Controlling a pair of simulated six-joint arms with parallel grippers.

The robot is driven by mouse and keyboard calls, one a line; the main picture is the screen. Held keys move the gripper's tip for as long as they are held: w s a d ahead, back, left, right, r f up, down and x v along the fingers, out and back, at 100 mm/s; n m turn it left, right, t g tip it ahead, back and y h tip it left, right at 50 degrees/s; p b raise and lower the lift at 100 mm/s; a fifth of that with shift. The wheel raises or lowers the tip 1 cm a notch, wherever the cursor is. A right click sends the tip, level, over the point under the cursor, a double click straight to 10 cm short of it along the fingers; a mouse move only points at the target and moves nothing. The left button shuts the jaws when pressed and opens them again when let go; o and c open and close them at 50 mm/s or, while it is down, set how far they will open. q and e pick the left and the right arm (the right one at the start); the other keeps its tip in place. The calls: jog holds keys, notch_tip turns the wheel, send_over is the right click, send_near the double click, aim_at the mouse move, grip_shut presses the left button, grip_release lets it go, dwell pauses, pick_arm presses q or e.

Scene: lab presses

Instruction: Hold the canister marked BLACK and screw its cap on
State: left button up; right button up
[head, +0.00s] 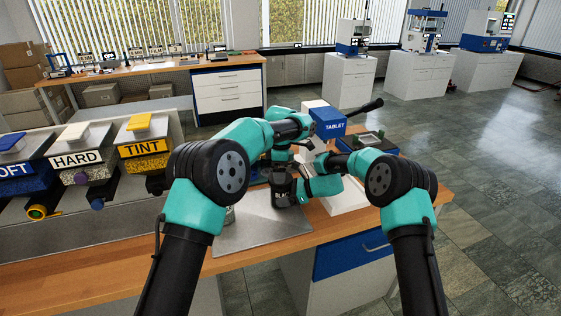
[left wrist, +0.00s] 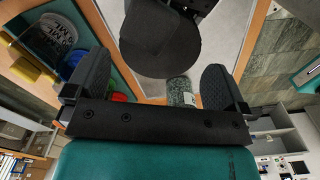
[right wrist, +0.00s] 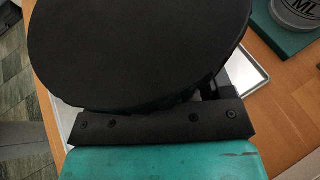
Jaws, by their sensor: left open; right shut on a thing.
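A dark round canister (head: 283,188) stands over the metal plate in the head view, partly hidden by my grippers. Its lettering does not show. My right gripper (head: 297,188) is shut on it from the right. In the right wrist view a large black disc (right wrist: 140,45) of it hides the fingers. My left gripper (left wrist: 155,85) is open, and a dark round shape (left wrist: 165,50) shows just beyond its fingers, apart from at least the left finger. I cannot tell cap from body, or whether a cap is seated.
A metal plate (head: 255,235) covers the bench front. A container marked ML (right wrist: 300,12) sits on a teal tray.

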aim_at(280, 191)
pick_arm(q)
jog(key=shift+f, duration=1.7)
jog(key=shift+c, duration=0.5)
jog(key=c, duration=0.6)
jog(key=shift+m, duration=1.7)
jog(key=o, duration=0.7)
